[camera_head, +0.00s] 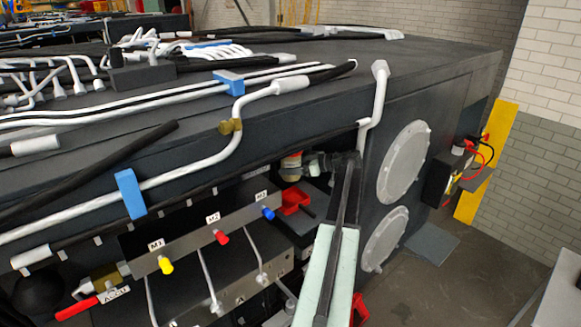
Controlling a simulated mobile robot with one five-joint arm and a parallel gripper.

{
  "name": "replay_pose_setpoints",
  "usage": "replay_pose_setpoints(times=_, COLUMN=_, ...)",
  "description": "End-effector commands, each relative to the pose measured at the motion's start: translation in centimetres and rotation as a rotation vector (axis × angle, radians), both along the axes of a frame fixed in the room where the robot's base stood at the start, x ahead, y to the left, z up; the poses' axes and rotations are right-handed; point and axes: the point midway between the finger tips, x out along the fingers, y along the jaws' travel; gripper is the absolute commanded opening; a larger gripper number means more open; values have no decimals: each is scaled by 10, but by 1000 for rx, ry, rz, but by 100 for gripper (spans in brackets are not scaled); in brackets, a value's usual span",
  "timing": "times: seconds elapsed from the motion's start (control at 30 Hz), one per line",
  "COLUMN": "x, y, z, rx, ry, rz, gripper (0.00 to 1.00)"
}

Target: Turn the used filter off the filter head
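A small cream and orange-brown cylinder (291,167), which looks like the used filter, sits under the front edge of the dark chassis. My arm reaches up from the bottom of the picture. My dark gripper (312,165) points left at the right side of the cylinder. Its fingertips are small and dark here, so I cannot tell whether they touch the cylinder or how far they are apart.
A grey panel (200,239) with yellow, red and blue capped ports lies to the left. White pipes (376,92) run over the chassis edge. Round covers (404,163) are on the right side.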

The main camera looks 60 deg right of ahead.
Motion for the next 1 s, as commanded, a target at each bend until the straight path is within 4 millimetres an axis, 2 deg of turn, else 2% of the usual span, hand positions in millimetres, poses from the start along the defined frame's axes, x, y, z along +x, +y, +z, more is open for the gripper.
replay_pose_setpoints(times=0.03, x=0, y=0, z=0, rx=0, ry=0, rz=0, gripper=32)
replay_pose_setpoints(times=0.13, x=0, y=0, z=0, rx=0, ry=0, rz=-1, gripper=6)
replay_pose_setpoints(times=0.27, x=0, y=4, z=0, rx=0, ry=-1, rz=-47, gripper=5)
replay_pose_setpoints(times=0.5, x=-1, y=9, z=0, rx=0, ry=-1, rz=-377, gripper=5)
replay_pose_setpoints(times=0.8, x=1, y=6, z=0, rx=-2, ry=3, rz=-820, gripper=6)
replay_pose_setpoints(times=1.0, x=0, y=1, z=-1, rx=-1, ry=3, rz=-983, gripper=5)
